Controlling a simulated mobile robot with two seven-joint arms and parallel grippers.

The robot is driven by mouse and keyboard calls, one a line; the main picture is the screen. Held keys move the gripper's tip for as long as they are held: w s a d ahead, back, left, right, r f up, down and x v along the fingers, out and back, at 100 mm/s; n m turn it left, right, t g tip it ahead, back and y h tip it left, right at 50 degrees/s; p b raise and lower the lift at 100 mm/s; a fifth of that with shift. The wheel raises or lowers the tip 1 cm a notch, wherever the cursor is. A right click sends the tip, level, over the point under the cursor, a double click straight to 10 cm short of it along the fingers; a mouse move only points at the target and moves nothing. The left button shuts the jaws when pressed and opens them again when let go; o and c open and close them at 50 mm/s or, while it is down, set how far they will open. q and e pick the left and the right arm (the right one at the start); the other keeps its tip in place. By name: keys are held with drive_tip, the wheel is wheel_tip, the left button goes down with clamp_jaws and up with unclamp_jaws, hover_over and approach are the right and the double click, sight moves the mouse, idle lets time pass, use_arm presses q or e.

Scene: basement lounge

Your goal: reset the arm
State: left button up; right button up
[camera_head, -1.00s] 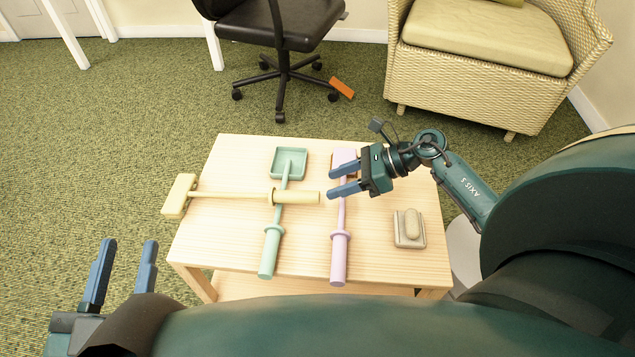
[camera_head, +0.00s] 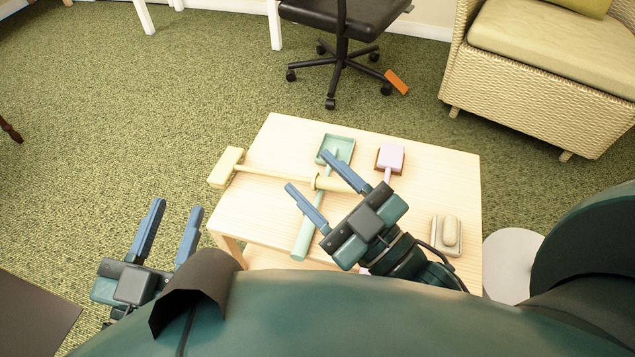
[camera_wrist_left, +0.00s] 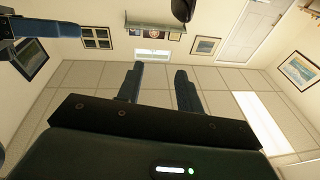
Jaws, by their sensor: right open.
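My left gripper (camera_head: 176,206) is open and empty, left of the wooden table (camera_head: 262,215) and apart from it. Its two fingers also show in the left wrist view (camera_wrist_left: 160,69), with nothing between them. My right gripper (camera_head: 308,170) is open over the table, with its fingers pointing to the upper left. They overlap the yellow mallet (camera_head: 226,167) and the green long-handled tool (camera_head: 336,146) in the picture; I see no grip on either.
A pale rounded block (camera_head: 451,231) rests on a small grey tray (camera_head: 440,248) at the table's right. Behind are an office chair (camera_head: 340,60), an orange block (camera_head: 397,82) and a wicker armchair (camera_head: 540,90). Green carpet (camera_head: 130,110) at the left is open.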

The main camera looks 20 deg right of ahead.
drive_tip(key=m, duration=0.1)
drive_tip(key=s+m, duration=0.1)
drive_tip(key=m, duration=0.1)
drive_tip(key=shift+a+r+h, duration=0.15)
drive_tip(key=shift+a+h, duration=0.15)
drive_tip(key=shift+a, duration=0.1)
drive_tip(key=shift+w, duration=0.1)
use_arm(q)
drive_tip(key=s+a+r+n+g+y+p, duration=0.1)
drive_tip(key=r+p, duration=0.4)
drive_tip(key=p, duration=1.3)
drive_tip(key=s+a+r+n+g+y+p, duration=0.1)
drive_tip(key=a+r+g+y+p, duration=0.3)
drive_tip(key=p, duration=1.5)
wheel_tip(320, 180, up, 2)
drive_tip(key=n+g, duration=0.1)
drive_tip(key=g, duration=0.1)
drive_tip(key=shift+n+g+y, duration=0.3)
drive_tip(key=shift+y, duration=0.1)
use_arm(e)
drive_tip(key=s+d+r+m+g+h, duration=0.2)
drive_tip(key=d+r+g+h, duration=0.3)
drive_tip(key=r+g, duration=0.3)
wheel_tip(320, 180, up, 3)
drive_tip(key=shift+d+f+m+h, duration=0.15)
drive_tip(key=shift+m+h, duration=0.25)
drive_tip(key=shift+m, duration=0.3)
use_arm(q)
drive_tip(key=shift+a, duration=0.1)
